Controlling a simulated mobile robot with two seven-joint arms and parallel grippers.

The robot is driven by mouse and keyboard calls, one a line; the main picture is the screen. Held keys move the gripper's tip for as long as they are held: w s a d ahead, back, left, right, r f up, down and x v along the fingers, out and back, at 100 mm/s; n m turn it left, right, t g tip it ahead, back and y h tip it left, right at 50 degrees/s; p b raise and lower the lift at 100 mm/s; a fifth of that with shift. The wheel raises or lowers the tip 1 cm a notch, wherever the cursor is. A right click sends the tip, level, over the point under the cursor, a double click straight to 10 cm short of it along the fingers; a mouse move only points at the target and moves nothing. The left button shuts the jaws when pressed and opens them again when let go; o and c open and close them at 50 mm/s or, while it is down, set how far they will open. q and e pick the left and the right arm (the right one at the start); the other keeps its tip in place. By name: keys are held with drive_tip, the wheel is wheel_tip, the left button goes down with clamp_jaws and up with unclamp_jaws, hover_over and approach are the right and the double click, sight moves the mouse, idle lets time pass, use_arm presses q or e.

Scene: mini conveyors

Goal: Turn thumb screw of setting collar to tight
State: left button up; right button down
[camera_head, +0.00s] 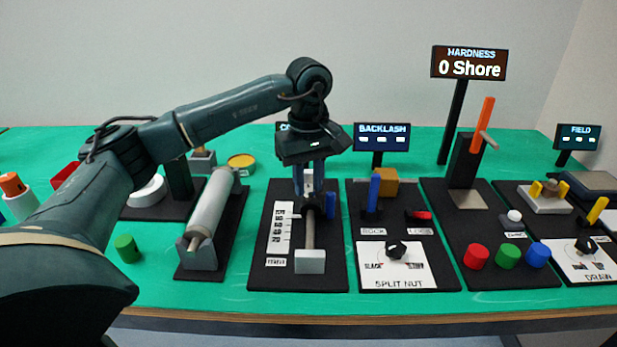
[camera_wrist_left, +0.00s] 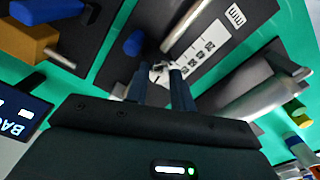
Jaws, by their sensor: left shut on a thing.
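My left gripper (camera_head: 309,192) reaches down over the setting collar (camera_head: 315,207), a dark ring around a grey rod on a black board. Its fingers are closed in on a small light piece, seemingly the thumb screw (camera_wrist_left: 158,69), between the fingertips in the left wrist view. In the head view the fingers mostly hide this screw. A blue piece (camera_head: 331,204) stands just right of the collar; it also shows in the left wrist view (camera_wrist_left: 134,43). How tight the screw is cannot be told. My right gripper is not in view.
A grey roller (camera_head: 209,207) lies on the board to the left. The split nut board (camera_head: 425,268) with its black knob is close on the right.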

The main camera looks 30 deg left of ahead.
sight(309, 188)
use_arm(q)
drive_tip(key=shift+m, duration=0.6)
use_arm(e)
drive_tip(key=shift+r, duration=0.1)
use_arm(q)
drive_tip(key=shift+m, duration=0.3)
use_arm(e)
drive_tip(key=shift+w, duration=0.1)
use_arm(q)
drive_tip(key=o, duration=1)
drive_tip(key=shift+r, duration=0.15)
wheel_tip(309, 188, up, 13)
drive_tip(key=p, duration=0.2)
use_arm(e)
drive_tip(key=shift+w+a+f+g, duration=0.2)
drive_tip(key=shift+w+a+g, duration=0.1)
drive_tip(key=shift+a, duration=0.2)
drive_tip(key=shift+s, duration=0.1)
